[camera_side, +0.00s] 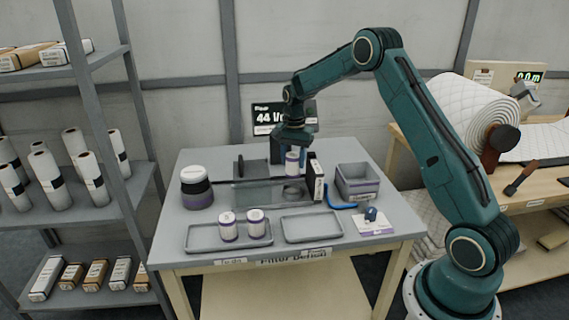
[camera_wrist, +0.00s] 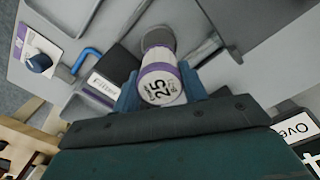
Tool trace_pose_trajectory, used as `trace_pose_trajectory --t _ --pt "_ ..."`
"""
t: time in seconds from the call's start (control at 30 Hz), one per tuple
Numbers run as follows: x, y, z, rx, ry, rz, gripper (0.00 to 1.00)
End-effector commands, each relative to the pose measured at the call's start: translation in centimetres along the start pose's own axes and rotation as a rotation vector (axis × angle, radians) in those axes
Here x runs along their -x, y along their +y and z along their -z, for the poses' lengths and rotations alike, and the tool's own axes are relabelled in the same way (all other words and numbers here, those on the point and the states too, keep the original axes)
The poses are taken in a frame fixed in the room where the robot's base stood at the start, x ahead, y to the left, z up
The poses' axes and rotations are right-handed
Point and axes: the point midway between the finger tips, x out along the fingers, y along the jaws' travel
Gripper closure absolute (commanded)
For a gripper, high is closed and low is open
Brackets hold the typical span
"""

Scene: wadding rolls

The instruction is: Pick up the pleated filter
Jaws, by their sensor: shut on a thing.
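A white filter canister with purple bands (camera_side: 292,162) is between the fingers of my gripper (camera_side: 291,150), which is shut on it over the back of the table. In the wrist view the canister (camera_wrist: 161,86) shows a "25" on its end, with a blue finger on each side. I cannot make out pleats on it. A grey round piece (camera_wrist: 158,38) lies just beyond it; I cannot tell whether they touch. Two similar white and purple canisters, one left (camera_side: 228,226) and one right (camera_side: 256,223), stand upright in the left tray (camera_side: 200,238).
A clear-walled duct (camera_side: 255,195) runs below my gripper, with a black and white box (camera_side: 315,178) close right. An empty tray (camera_side: 311,228), a grey bin (camera_side: 357,180), a blue hex key (camera_side: 340,206), a knob card (camera_side: 372,222) and stacked round containers (camera_side: 196,188) are around.

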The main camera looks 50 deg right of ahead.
Motion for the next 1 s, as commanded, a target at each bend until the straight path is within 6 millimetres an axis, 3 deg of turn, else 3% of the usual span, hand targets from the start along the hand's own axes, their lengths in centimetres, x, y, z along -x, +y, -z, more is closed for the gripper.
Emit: trace_pose_trajectory --t 0.2,0.5,0.7,1.0 --pt "5.1 -0.1 0.1 0.0 0.003 0.004 0.84" --pt "10.4 0.0 0.0 0.0 0.001 0.002 0.84" --pt "12.2 0.0 0.0 0.0 0.001 0.001 0.84" --pt "12.6 0.0 0.0 0.0 0.0 0.0 0.84"
